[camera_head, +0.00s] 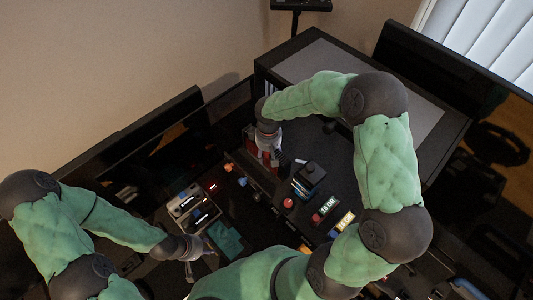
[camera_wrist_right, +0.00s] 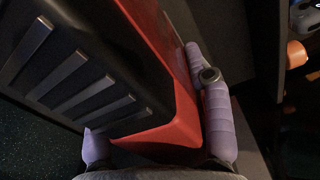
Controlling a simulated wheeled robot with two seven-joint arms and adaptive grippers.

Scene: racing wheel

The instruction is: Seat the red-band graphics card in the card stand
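A black card with silver slats and a red band, the red-band graphics card (camera_wrist_right: 85,75), fills much of the right wrist view. My right gripper (camera_wrist_right: 160,140) has its two lilac fingers on either side of the card's near end. The right finger lies along the red side, and the left finger is at the black lower edge. In the head view, my right gripper (camera_head: 268,138) is above the red and pale card, upright at the desk's left part. My left gripper (camera_head: 203,257) is low on the left, with its fingers spread and empty. I cannot tell for certain which item is the card stand.
A dark block with pale and blue slats (camera_head: 308,180) stands right of the right gripper. A red knob (camera_head: 288,203) and small labelled boxes (camera_head: 326,208) are near it. A grey tray (camera_head: 187,202) and a teal board (camera_head: 226,238) lie left. A dark monitor (camera_head: 150,140) stands behind.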

